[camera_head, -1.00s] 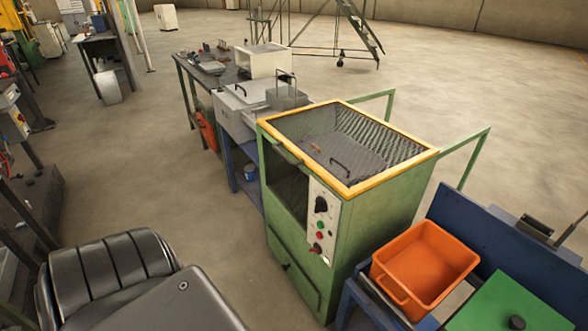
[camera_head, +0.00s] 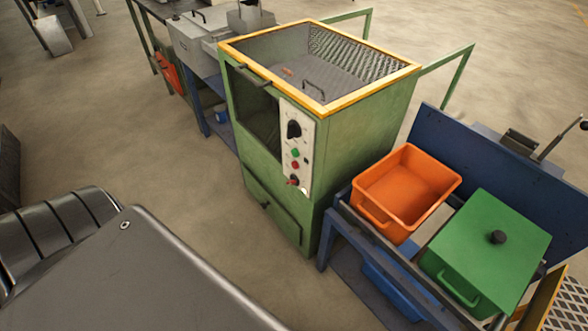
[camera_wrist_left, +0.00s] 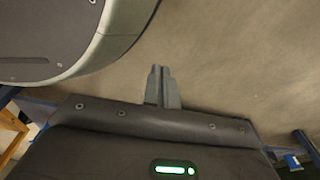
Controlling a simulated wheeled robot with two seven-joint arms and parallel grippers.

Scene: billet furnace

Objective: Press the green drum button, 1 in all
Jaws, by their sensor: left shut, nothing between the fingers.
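The green button (camera_head: 295,153) sits on the pale control panel (camera_head: 297,125) on the front of the green machine with the yellow-rimmed top (camera_head: 228,110). A black knob (camera_head: 294,129) is above it, and red controls are below it. In the left wrist view my left gripper (camera_wrist_left: 161,70) is shut and empty, with bare floor beyond its fingertips. Neither gripper shows in the head view, so the left gripper's distance to the button cannot be told. My right gripper is not in view.
An orange bin (camera_head: 408,190) and a green lidded box (camera_head: 487,245) stand on a blue bench (camera_head: 480,150) to the machine's right. A grey unit (camera_head: 195,45) stands behind it on the left. The floor (camera_head: 190,160) in front of the machine is clear.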

